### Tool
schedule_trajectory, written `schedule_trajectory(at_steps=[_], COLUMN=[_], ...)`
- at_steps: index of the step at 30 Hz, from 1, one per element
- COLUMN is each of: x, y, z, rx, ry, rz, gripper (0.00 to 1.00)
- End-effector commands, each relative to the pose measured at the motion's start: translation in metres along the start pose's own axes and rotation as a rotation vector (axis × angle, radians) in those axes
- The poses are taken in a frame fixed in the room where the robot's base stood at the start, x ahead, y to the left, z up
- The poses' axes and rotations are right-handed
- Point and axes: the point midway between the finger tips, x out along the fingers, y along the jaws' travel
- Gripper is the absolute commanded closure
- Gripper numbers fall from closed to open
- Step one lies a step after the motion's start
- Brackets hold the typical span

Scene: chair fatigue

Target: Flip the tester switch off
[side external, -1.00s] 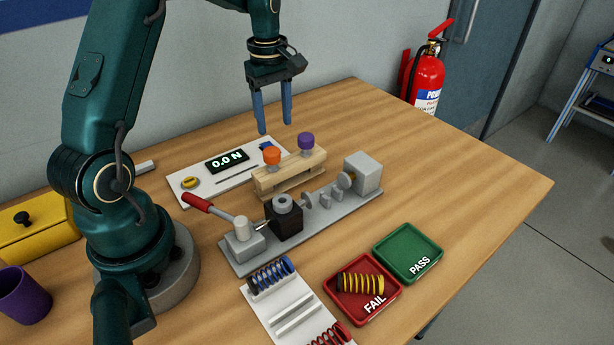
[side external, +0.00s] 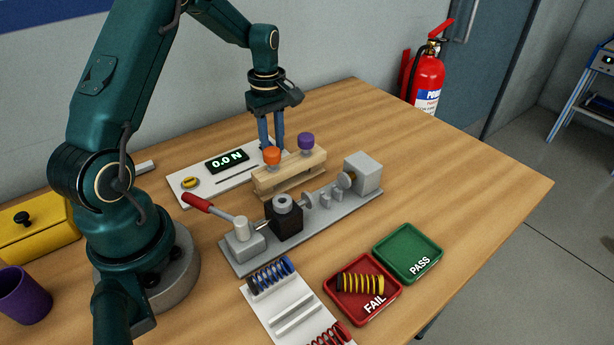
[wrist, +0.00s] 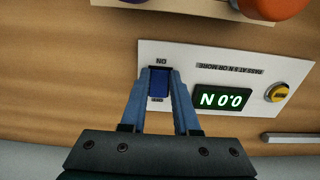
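The tester panel is a white plate (side external: 226,180) at the back of the table, with a lit display (side external: 227,161) reading 0.0 N. The blue switch (wrist: 158,88) sits at one end of the plate. My gripper (side external: 272,147) points down over the switch, behind the wooden block. In the wrist view, the fingers (wrist: 159,80) stand on either side of the switch, apparently touching it. In the side view the switch is mostly hidden by the fingers.
A wooden block (side external: 290,178) with orange (side external: 272,155) and purple (side external: 306,142) knobs stands close in front of my gripper. The grey spring rig (side external: 325,212) with a red lever (side external: 196,202) is nearer. Red FAIL (side external: 350,313) and green PASS (side external: 408,252) trays lie at front right.

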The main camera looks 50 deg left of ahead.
Motion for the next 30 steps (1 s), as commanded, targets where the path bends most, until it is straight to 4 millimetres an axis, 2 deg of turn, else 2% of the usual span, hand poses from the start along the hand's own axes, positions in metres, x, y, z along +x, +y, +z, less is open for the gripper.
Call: schedule_trajectory(at_steps=[7, 17, 27, 28, 29, 30], x=[0.0000, -0.0022, -0.0027, -0.0027, -0.0028, -0.0028], y=[-0.0008, -0.0007, -0.0005, -0.0005, -0.0004, -0.0004], z=[-0.0022, -0.0090, -0.0086, -0.0086, -0.0086, -0.0085], rx=[-0.005, -0.004, -0.001, -0.001, -0.001, -0.001], ry=[-0.032, -0.246, -0.260, -0.260, -0.260, -0.260], rz=[-0.004, -0.003, -0.001, -0.001, -0.001, -0.001], gripper=[1.00, 1.00, 1.00, 0.59, 0.47, 0.40])
